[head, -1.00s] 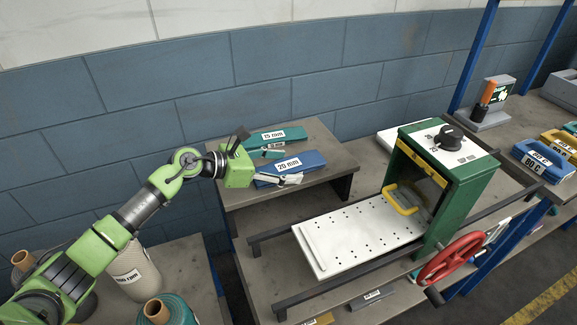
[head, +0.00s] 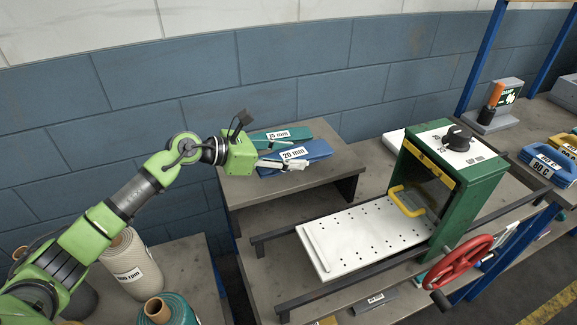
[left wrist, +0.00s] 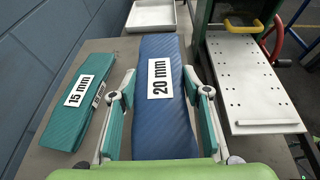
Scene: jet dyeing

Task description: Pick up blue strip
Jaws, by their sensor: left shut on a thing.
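The blue strip (head: 318,149), labelled 20 mm, is in my left gripper (head: 290,155) above the small raised table (head: 300,185). In the left wrist view the blue strip (left wrist: 165,120) runs lengthwise between the two fingers of my left gripper (left wrist: 158,85), one on each side. The gripper is shut on it. The strip appears a little above the table top, though the gap is hard to judge. The near end is hidden by the gripper body in the head view. My right gripper is not in view.
A teal strip (head: 290,133) labelled 15 mm lies beside the blue one; it also shows in the left wrist view (left wrist: 75,110). A green press (head: 465,195) with a perforated white plate (head: 365,235) stands at right. A white tray (left wrist: 150,14) lies behind. Rolls (head: 128,265) stand lower left.

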